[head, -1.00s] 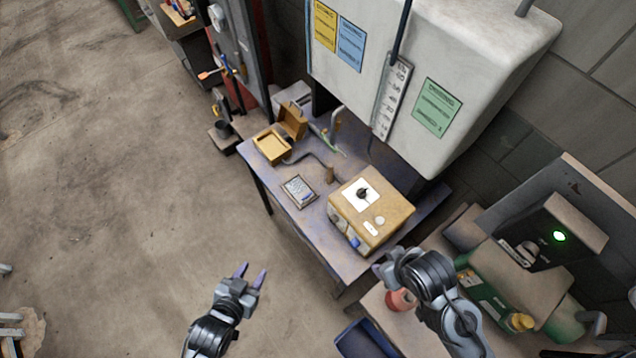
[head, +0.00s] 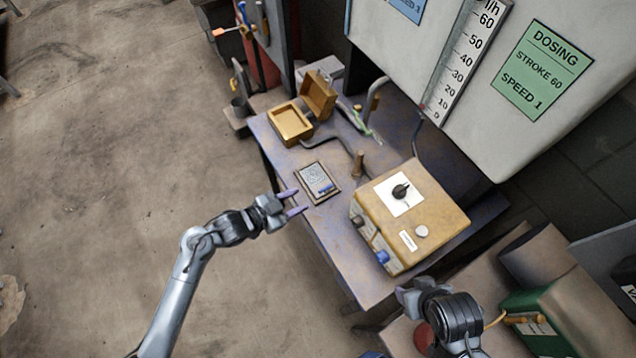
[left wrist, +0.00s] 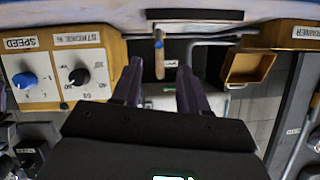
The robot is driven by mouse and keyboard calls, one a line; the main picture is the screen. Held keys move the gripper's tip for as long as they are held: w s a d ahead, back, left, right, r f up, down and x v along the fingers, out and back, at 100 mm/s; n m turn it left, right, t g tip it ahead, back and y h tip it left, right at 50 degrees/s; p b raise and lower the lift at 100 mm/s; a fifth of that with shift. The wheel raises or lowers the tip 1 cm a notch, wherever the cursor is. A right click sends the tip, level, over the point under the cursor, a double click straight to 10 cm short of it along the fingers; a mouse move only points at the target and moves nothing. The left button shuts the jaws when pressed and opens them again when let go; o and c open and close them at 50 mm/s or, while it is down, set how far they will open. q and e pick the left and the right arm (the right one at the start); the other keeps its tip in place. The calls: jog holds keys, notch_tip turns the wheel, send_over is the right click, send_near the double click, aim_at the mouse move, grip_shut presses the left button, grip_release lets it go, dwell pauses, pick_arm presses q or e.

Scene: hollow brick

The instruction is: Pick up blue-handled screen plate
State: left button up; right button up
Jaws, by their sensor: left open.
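The screen plate (head: 313,177) is a small framed grey plate with a blue handle (head: 326,190) on its near right part. It lies flat near the left front edge of the table in the head view. A dark flat piece, likely this plate, shows edge-on at the top of the left wrist view (left wrist: 195,15), with a small blue end (left wrist: 158,43) below it. My left gripper (head: 300,201) is open and empty, its fingertips close to the plate's front left edge; contact cannot be told. My right gripper (head: 408,294) is at the lower right; its fingers are unclear.
The table (head: 345,262) also holds a yellow control box (head: 430,215) right of the plate, a brown peg (head: 358,163) behind it and an open yellow box (head: 290,125) at the back left. A large pale tank (head: 420,60) overhangs the back.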

aim_at(320, 191)
pick_arm(q)
jog(key=shift+b+x, duration=0.55)
jog(key=shift+x, duration=3.85)
jog(key=shift+s+r, duration=0.1)
jog(key=shift+s, duration=0.05)
jog(key=shift+c, duration=0.4)
grip_shut()
